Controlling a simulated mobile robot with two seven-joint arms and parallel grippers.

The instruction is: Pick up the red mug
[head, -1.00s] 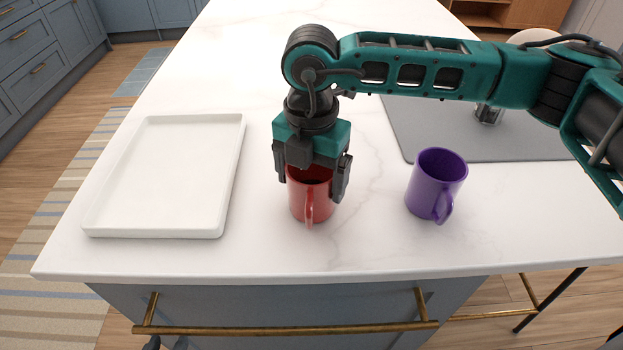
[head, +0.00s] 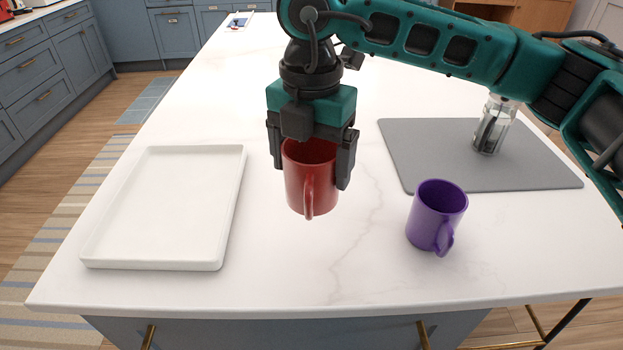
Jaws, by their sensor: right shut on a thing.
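The red mug (head: 308,188) is upright near the middle of the head view, with its handle facing me. My right gripper (head: 312,170) comes down from above and is shut on the red mug, one finger on each side of it. The mug appears held above the white countertop. The gripper body hides part of the mug's rim. My left gripper is not in view.
A purple mug (head: 436,217) stands to the right. An empty white tray (head: 165,208) lies to the left. A grey mat (head: 430,150) with a clear glass jar (head: 494,126) is at the back right. The counter (head: 300,275) in front is clear.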

